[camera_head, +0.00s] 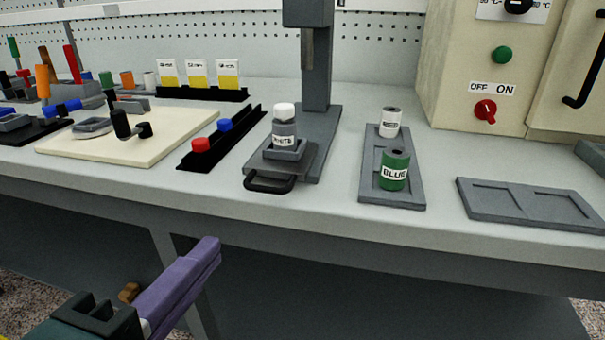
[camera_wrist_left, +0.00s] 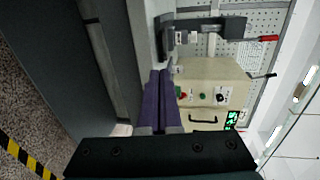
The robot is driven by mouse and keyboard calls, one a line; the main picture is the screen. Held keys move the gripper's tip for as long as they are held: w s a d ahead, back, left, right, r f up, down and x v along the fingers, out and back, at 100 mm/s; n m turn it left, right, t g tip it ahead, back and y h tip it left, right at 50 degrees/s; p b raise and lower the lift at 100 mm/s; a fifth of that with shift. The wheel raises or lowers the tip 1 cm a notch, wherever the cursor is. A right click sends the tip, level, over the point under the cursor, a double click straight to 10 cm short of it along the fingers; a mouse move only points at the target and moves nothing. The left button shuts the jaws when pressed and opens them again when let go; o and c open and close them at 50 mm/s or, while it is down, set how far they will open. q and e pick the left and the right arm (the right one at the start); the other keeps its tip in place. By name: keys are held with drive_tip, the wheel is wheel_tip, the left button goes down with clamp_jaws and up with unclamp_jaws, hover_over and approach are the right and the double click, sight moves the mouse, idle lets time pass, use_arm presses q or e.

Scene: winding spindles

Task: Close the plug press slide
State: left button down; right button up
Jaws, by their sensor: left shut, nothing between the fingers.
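The plug press (camera_head: 318,95) stands on the bench at the back middle in the head view. Its slide (camera_head: 284,158) sticks out toward the front, with a black handle (camera_head: 269,184) at its near end. A bottle labelled white (camera_head: 284,130) with a white cap stands upright in the slide's holder, in front of the press column. My left gripper (camera_head: 214,250), with purple fingers, is in front of and below the bench edge, apart from the slide. Its fingers (camera_wrist_left: 160,90) are together and empty in the left wrist view. My right gripper is not in view.
An empty grey tray (camera_head: 530,220) is farther right. A black rack (camera_head: 240,135) with red and blue plugs is left. The bench front strip is clear.

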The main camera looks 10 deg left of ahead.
sight(262, 191)
use_arm(q)
drive_tip(key=w, duration=0.4)
drive_tip(key=w+f, duration=0.1)
drive_tip(key=w, duration=0.3)
drive_tip(key=w+f, duration=0.1)
drive_tip(key=w, duration=0.3)
drive_tip(key=shift+w+d+f, duration=0.15)
drive_tip(key=shift+f, duration=0.05)
